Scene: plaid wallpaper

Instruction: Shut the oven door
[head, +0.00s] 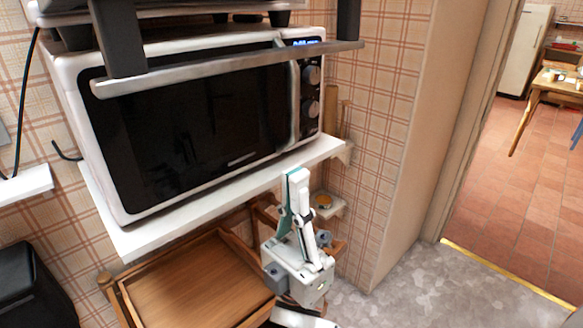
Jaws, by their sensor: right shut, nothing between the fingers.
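A metal handle bar (230,69) on two dark brackets crosses the top of the head view, in front of a dark appliance (170,8) on short feet. Most of that appliance is cut off by the top edge, so I cannot tell how far any door on it stands open. Below is a white oven (205,185) with a black glass front, which looks closed, and knobs at its right. My right gripper (298,178) points up with its fingers together and empty, in front of the shelf and below the handle bar. My left gripper is out of view.
The white oven stands on a white shelf (205,208). A wooden tray-like piece (195,285) is below, left of my right gripper. A black object (32,290) is at lower left. A wall corner and doorway are at right, with bare grey floor (430,285) before them.

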